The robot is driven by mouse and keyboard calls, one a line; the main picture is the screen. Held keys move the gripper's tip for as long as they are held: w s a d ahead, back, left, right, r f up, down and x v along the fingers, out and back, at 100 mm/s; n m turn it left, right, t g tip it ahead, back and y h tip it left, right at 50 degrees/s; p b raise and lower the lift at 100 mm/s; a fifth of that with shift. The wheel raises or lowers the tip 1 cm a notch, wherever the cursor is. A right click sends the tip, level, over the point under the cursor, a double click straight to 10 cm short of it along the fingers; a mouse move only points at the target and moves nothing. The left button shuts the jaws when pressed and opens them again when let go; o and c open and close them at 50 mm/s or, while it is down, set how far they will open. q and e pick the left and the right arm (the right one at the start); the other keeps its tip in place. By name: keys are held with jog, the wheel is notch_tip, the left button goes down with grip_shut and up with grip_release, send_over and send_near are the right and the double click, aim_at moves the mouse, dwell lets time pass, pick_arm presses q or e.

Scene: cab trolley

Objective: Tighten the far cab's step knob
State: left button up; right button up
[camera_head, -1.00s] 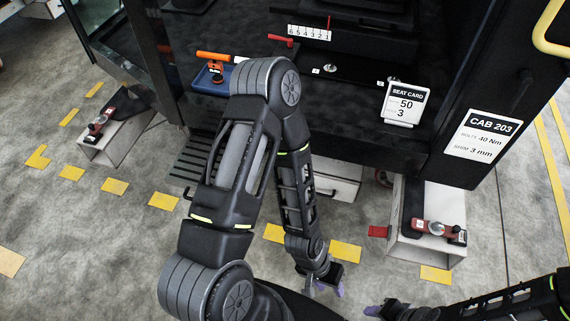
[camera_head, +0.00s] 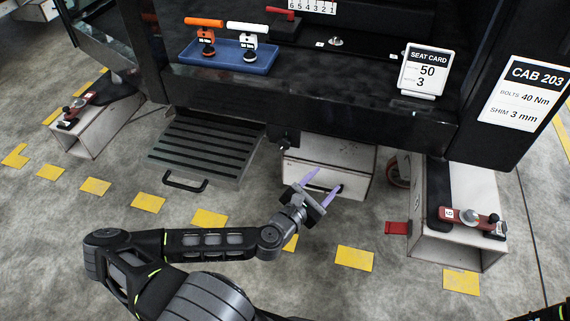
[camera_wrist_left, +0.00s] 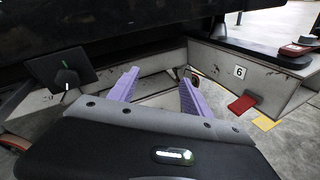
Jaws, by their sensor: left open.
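The fold-out step (camera_head: 205,145) is a dark slatted tread below the cab's sill, with a black handle at its front. A small dark knob (camera_head: 284,146) sits under the sill, just right of the step. In the left wrist view a dark knob (camera_wrist_left: 66,80) on a square black plate, with a green mark and a white mark, shows at the left; it appears to be the same one. My left gripper (camera_head: 322,184) is open and empty, below and right of the knob, before a pale box. Its purple fingers (camera_wrist_left: 158,86) are apart. My right gripper is out of view.
The pale box (camera_head: 318,163) hangs under the sill. A blue tray (camera_head: 228,56) holds two tools. A seat card (camera_head: 422,68) and the CAB 203 sign (camera_head: 525,95) are at right. A red tab (camera_head: 397,228) sits beside the right-hand pale rail (camera_head: 435,248). Floor in front is clear.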

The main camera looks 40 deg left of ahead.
aim_at(283, 145)
pick_arm(q)
jog(key=s+a+n+y+b, duration=0.1)
jog(key=a+n+y, duration=0.5)
jog(key=a, duration=0.8)
jog(key=shift+s+a+r+t+b, duration=0.15)
jog(key=shift+s+r+t+b, duration=0.25)
jog(key=shift+s, duration=0.35)
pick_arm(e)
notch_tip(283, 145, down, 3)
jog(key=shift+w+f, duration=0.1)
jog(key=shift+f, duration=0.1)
pick_arm(q)
jog(key=shift+w, duration=0.1)
jog(key=x, duration=0.7)
jog(key=shift+w+a+b, duration=0.15)
jog(key=shift+w+b, duration=0.15)
jog(key=shift+b, duration=0.05)
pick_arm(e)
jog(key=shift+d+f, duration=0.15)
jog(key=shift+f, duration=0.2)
pick_arm(q)
jog(key=shift+c, duration=0.6)
grip_shut()
